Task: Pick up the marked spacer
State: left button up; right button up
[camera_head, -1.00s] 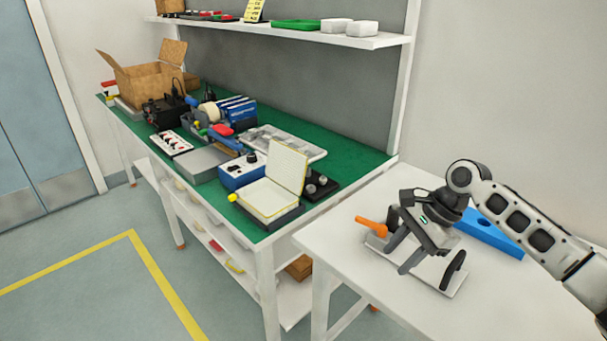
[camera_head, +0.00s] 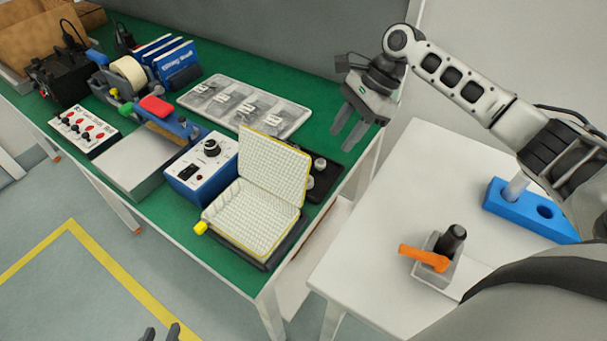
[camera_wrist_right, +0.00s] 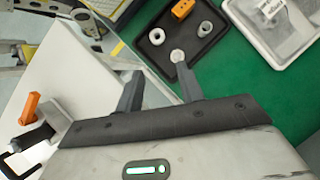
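A small black tray (camera_head: 329,187) lies on the green bench behind the open yellow-edged box. It holds small grey spacers (camera_head: 320,163). In the right wrist view the tray (camera_wrist_right: 153,55) shows a grey ring-like spacer (camera_wrist_right: 156,36), another spacer (camera_wrist_right: 205,28), a pale round piece (camera_wrist_right: 177,56) at a fingertip, and an orange block (camera_wrist_right: 182,8). I cannot tell which spacer is marked. My right gripper (camera_head: 348,128) is open and empty, above the bench's right end near the tray; its fingers (camera_wrist_right: 155,66) are apart. My left gripper (camera_head: 160,333) is open at the bottom edge.
The yellow-edged box (camera_head: 258,215) with its raised lid and a blue control unit (camera_head: 203,172) stand beside the tray. A grey compartment tray (camera_head: 245,107) lies behind. The white table (camera_head: 375,245) holds an orange-handled fixture (camera_head: 440,262) and a blue block (camera_head: 530,212).

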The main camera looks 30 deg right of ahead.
send_near(313, 178)
jog(key=x, duration=0.3)
jog(key=shift+d+f, duration=0.1)
jog(key=shift+f, duration=0.1)
jog(key=a+f, duration=0.3)
jog(key=shift+a, duration=0.1)
jog(key=shift+a+f, duration=0.25)
jog(key=shift+f, duration=0.25)
jog(key=c, duration=0.8)
